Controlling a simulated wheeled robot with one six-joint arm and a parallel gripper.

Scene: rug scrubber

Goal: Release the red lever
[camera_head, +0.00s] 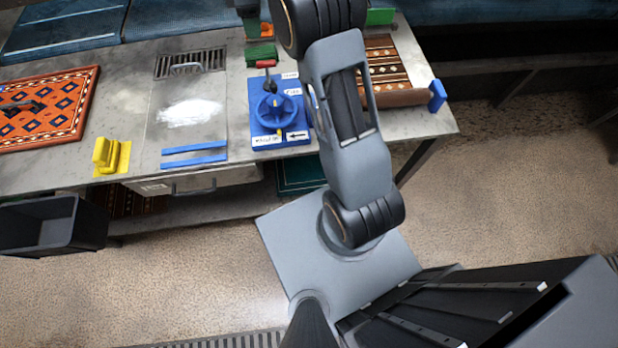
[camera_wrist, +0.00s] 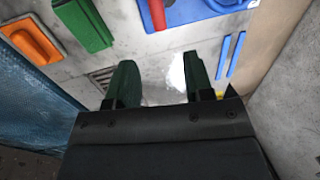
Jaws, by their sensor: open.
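The red lever (camera_head: 266,64) has a red grip on a dark stem. It stands at the far end of the blue control panel (camera_head: 262,130) on the table. In the wrist view the red lever (camera_wrist: 157,14) is cut by the top edge, beyond my fingertips and apart from them. The blue panel (camera_wrist: 205,9) is beside it. My gripper (camera_wrist: 160,62) is open, with two dark green fingers spread and nothing between them. In the head view my arm reaches over the table, and its end is largely cut off or hidden at the top.
A green block (camera_head: 262,54) lies just behind the lever; an orange piece (camera_wrist: 32,42) shows left in the wrist view. White powder (camera_head: 188,112) and blue strips (camera_head: 194,153) lie left of the panel. A yellow holder (camera_head: 106,155) and patterned rug (camera_head: 45,107) are further left.

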